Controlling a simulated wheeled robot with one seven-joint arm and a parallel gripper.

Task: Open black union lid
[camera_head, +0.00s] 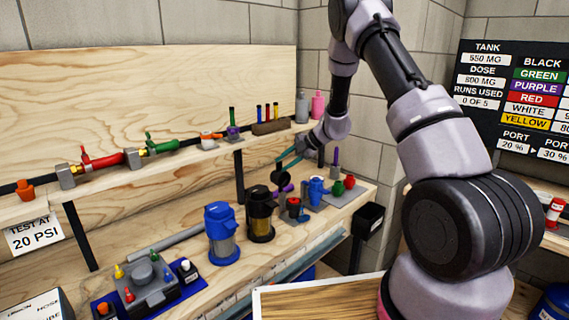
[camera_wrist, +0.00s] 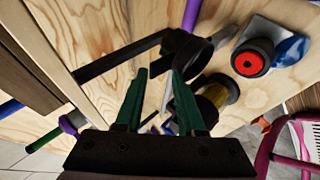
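The black union (camera_head: 261,226) stands on the lower wooden bench in the head view, a black housing with an amber section. Its black lid (camera_head: 257,192) appears tilted up at its top. In the wrist view, a round black part that looks like the lid (camera_wrist: 188,50) is just beyond my fingertips, with the amber-and-black body (camera_wrist: 222,93) behind the right finger. My gripper (camera_head: 290,164) is above and right of the union in the head view. In the wrist view its teal fingers (camera_wrist: 160,72) are apart with nothing clearly between them. Whether the right fingertip touches the lid is unclear.
A blue union (camera_head: 221,240) stands left of the black one. Small fittings, including a red-topped one (camera_head: 293,207) and a blue one (camera_head: 317,190), stand to the right. The upper shelf (camera_head: 200,158) carries hoses and valves. A black bracket (camera_head: 239,178) supports it near my gripper.

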